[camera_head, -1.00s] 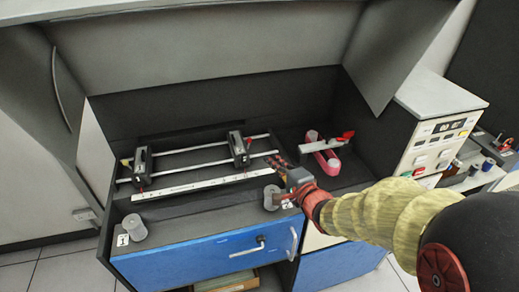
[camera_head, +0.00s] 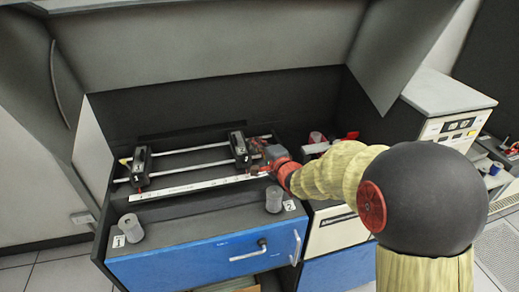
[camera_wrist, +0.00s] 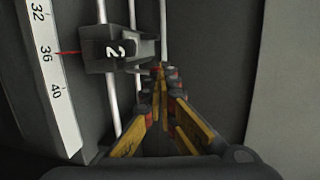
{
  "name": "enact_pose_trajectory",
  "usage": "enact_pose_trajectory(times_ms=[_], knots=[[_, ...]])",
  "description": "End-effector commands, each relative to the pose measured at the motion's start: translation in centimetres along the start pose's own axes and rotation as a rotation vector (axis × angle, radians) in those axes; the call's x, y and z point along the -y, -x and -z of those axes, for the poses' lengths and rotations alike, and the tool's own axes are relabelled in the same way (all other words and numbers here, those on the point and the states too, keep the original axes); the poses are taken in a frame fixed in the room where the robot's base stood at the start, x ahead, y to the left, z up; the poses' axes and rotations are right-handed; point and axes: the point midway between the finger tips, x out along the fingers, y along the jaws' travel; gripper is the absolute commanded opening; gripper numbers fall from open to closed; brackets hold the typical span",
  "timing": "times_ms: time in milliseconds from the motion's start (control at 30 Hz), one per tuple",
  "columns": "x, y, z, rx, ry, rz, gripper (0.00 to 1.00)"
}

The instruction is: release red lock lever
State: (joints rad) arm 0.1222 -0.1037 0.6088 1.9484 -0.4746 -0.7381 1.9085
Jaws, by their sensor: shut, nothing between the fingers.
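A red lever-like piece (camera_head: 351,136) shows at the right of the machine bed in the head view, partly behind my arm. A black carriage marked 2 (camera_head: 238,146) sits on the two rails. In the wrist view this carriage (camera_wrist: 112,48) has a red pointer (camera_wrist: 68,53) at about 36 on the white scale. My gripper (camera_head: 257,147) is at the right of carriage 2. In the wrist view its fingertips (camera_wrist: 160,70) are together and empty, close beside the carriage's lower right end. I cannot tell whether they touch it.
A carriage marked 1 (camera_head: 141,166) stands on the rails at left. The white scale (camera_head: 190,187) runs along the front. Grey cylinders (camera_head: 131,228) (camera_head: 273,199) stand on the front ledge. A control panel (camera_head: 455,127) is at right. A dark back wall closes off the bed.

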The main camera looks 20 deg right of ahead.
Motion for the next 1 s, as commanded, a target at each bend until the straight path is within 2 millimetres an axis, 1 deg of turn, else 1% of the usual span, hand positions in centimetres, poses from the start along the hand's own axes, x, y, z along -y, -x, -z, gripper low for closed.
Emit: enact_pose_trajectory(times_ms=[467,667,1000], knots=[[0.15,-0.05,0.01,0.0,-0.002,-0.007,0.0],[0.66,-0.16,0.03,0.0,-0.008,-0.035,0.0],[0.64,-0.38,0.07,0.0,-0.013,-0.063,0.0]])
